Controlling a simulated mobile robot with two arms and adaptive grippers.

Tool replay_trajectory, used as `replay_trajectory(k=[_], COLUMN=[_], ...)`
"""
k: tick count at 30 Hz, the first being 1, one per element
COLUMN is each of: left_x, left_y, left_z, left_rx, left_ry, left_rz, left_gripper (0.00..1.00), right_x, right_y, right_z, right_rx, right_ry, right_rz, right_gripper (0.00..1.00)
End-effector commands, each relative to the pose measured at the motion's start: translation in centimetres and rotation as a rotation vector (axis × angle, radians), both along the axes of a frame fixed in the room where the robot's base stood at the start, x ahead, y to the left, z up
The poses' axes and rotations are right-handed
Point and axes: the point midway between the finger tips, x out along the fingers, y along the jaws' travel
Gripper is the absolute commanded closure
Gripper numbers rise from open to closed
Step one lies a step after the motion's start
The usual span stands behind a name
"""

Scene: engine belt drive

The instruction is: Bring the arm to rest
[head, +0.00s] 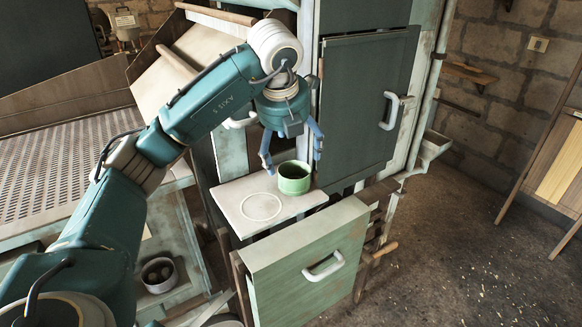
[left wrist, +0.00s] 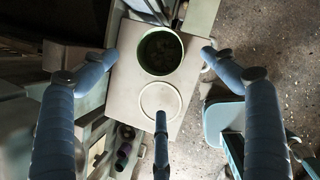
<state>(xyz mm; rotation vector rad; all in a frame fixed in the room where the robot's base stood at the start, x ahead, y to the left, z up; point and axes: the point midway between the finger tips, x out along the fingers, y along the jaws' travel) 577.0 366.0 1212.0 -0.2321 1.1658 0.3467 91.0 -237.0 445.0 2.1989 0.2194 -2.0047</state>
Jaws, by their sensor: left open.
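My left arm comes in from the left in the head view. Its gripper (head: 291,152) hangs over a small pale shelf, fingers spread and pointing down. Below and between the fingers a green cup (head: 294,178) stands upright on the shelf (head: 232,192). The cup is dark inside. In the left wrist view the cup (left wrist: 160,51) lies between the open fingers (left wrist: 158,62) and apart from them. A pale ring mark (head: 261,206) on the shelf is empty. My right gripper is not in view.
A green drawer front (head: 310,265) with a white handle (head: 324,267) juts out below the shelf. A dark cabinet door (head: 366,105) stands behind the gripper. A perforated sloping bed (head: 65,125) lies at the left. The floor (head: 470,250) at the right is largely open.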

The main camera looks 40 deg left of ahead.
Motion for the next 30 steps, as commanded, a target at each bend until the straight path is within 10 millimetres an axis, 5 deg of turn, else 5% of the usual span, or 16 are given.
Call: replay_trajectory(k=[6, 23, 26, 30], left_x=[-0.7, -0.7, -0.4, 0.6], left_y=[-0.3, -0.4, -1.6, -7.7], left_z=[1.8, 1.9, 1.3, -1.2], left_rx=[0.0, -0.001, -0.023, -0.144], left_ry=[0.0, 0.001, -0.002, -0.024], left_rz=[-0.001, -0.002, -0.038, -0.202], left_gripper=[0.14, 0.14, 0.14, 0.14], right_x=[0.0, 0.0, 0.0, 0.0], right_y=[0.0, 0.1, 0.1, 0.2], right_z=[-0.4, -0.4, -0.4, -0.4], right_rx=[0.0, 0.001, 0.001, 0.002], right_ry=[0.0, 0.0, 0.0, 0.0], right_rz=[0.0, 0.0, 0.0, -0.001], right_gripper=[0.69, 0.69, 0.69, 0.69])
